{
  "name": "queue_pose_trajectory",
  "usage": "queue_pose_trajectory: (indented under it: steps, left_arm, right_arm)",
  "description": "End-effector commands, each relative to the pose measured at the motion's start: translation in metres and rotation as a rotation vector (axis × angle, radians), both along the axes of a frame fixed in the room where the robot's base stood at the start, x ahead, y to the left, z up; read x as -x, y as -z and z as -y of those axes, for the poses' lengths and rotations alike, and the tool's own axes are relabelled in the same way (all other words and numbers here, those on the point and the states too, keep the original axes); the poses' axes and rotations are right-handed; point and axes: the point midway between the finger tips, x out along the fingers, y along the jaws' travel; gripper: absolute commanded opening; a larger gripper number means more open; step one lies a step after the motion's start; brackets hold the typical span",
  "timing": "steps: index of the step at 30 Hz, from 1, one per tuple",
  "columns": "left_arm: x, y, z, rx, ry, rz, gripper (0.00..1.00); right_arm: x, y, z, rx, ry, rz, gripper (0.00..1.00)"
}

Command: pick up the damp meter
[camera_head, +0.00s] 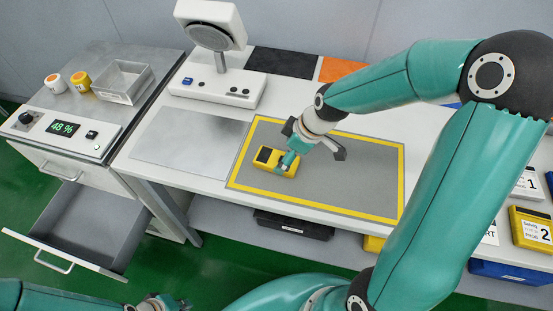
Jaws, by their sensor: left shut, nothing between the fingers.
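The damp meter (267,157) is a small yellow device with a dark face. It lies on the grey mat with the yellow border (350,194). My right gripper (288,163) reaches down from the upper right, its teal fingertip over the meter's right end. Its fingers overlap the meter, so I cannot tell whether they hold it. My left gripper (178,303) is at the bottom edge, partly cut off, shut and empty, well away from the meter.
A scale-like device (225,88) stands behind a bare metal plate (188,142). A side cabinet has a display (65,127), a metal tray (123,82) and an open drawer (85,226). My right arm hides part of the table.

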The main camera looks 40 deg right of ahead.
Motion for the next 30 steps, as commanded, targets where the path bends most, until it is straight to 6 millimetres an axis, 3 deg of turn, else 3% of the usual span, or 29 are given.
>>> queue_pose_trajectory:
  steps: [7,16,28,30]
  left_arm:
    - [0.000,-0.008,0.000,0.000,0.000,0.000,0.00]
    - [0.000,-0.008,0.000,0.000,0.000,0.000,0.00]
    - [0.000,-0.008,0.000,0.000,0.000,0.000,0.00]
    - [0.000,-0.008,0.000,0.000,0.000,0.000,0.00]
  right_arm:
    - [-0.010,0.027,-0.009,-0.001,-0.001,-0.003,0.94]
    - [-0.012,0.031,-0.009,0.000,0.001,0.000,0.94]
    - [-0.012,0.031,-0.009,0.000,0.001,0.000,0.27]
    - [-0.012,0.031,-0.009,0.000,0.001,0.001,0.27]
